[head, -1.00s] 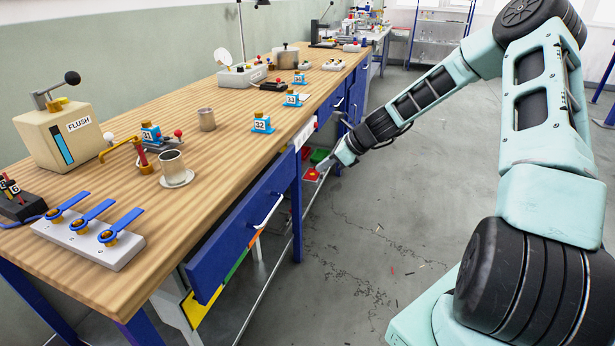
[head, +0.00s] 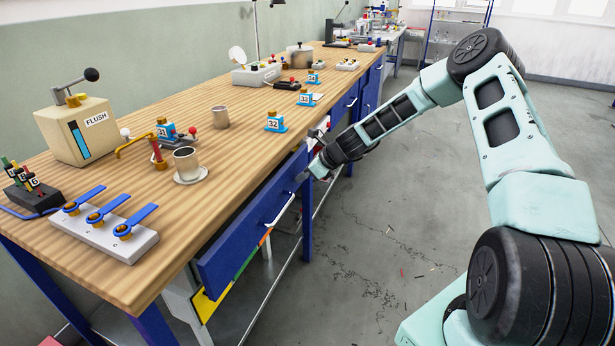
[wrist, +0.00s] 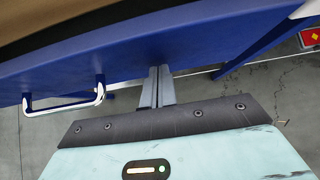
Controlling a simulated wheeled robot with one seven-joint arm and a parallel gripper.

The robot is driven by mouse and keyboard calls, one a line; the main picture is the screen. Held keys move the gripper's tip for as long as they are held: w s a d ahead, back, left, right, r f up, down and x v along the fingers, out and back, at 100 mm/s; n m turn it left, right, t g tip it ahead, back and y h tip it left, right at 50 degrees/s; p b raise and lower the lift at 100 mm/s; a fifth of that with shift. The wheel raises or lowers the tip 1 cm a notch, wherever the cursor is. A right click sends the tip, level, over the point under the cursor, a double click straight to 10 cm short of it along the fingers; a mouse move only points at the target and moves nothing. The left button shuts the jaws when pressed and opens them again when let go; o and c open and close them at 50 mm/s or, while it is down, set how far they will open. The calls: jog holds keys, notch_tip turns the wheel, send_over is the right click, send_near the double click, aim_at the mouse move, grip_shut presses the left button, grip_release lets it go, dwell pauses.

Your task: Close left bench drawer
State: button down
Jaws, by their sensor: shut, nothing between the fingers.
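The left bench drawer (head: 235,245) has a blue front and a pale bar handle (head: 279,211). Its front stands out from under the wooden bench top in the head view, so it is partly open. In the wrist view the blue front (wrist: 130,55) spans the upper part, with the handle (wrist: 65,106) to the left. My gripper (head: 306,174) is at the far end of the drawer front, beyond the handle. Its fingers (wrist: 158,72) are together and empty, with tips at the lower edge of the blue front. I cannot tell whether they touch it.
The bench top (head: 225,170) holds a FLUSH box (head: 80,130), a metal cup on a saucer (head: 187,162), a blue-lever block (head: 105,232) and numbered blue blocks. A blue bench leg stands behind the drawer's far end. The floor (head: 400,220) to the right is mostly clear.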

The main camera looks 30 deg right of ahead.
aim_at(294, 169)
jog(key=w+a+p, duration=0.1)
jog(key=w+a, duration=0.1)
jog(key=w, duration=0.1)
jog(key=shift+w+a, duration=0.1)
jog(key=shift+a, duration=0.1)
jog(key=shift+w+r, duration=0.1)
jog(key=shift+r, duration=0.05)
jog(key=shift+w+a, duration=0.1)
